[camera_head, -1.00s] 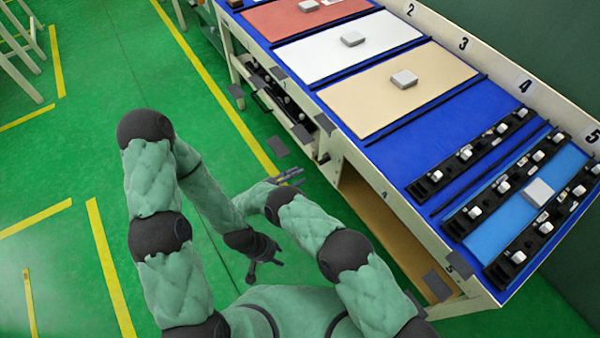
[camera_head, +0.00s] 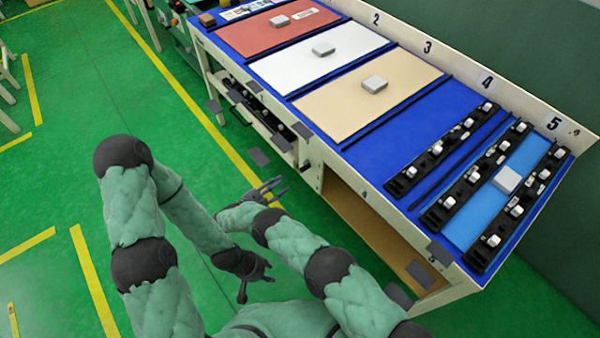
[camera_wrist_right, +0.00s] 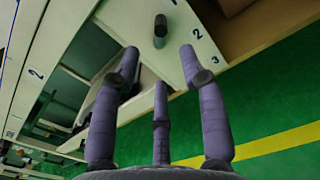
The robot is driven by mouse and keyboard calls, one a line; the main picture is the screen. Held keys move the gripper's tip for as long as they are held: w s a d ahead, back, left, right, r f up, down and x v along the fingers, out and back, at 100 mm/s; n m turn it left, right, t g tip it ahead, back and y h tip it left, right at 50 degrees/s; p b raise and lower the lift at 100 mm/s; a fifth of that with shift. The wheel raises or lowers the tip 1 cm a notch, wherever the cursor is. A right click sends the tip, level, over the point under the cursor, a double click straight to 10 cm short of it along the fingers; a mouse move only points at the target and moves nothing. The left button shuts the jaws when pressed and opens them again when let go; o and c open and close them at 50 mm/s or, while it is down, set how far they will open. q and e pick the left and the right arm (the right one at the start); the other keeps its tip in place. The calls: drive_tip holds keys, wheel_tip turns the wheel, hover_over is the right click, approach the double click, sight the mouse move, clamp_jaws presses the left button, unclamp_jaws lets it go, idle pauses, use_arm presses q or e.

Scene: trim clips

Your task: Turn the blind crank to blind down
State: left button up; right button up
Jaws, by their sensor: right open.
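No part that I can clearly tell as the blind crank shows in the head view. In the right wrist view, a dark grey rounded knob (camera_wrist_right: 160,30) stands on a pale panel (camera_wrist_right: 178,62) marked 1, 2 and 3. I cannot tell whether it is the crank. My right gripper (camera_wrist_right: 159,62) has its fingers spread, with the knob ahead of the gap and nothing between them. In the head view, my right gripper (camera_head: 276,187) is beside the bench's front, apart from it. My left gripper (camera_head: 257,280) is lower, over the green floor, fingers apart and empty.
The long bench (camera_head: 393,213) has a blue top with coloured panels, grey blocks (camera_head: 374,83) and black clip rails (camera_head: 520,210). An open shelf (camera_head: 370,225) and dark tabs (camera_head: 259,157) are at its front.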

sight(300, 170)
drive_tip(key=b+x, duration=0.1)
drive_tip(key=x, duration=0.9)
drive_tip(key=shift+d, duration=0.1)
clamp_jaws()
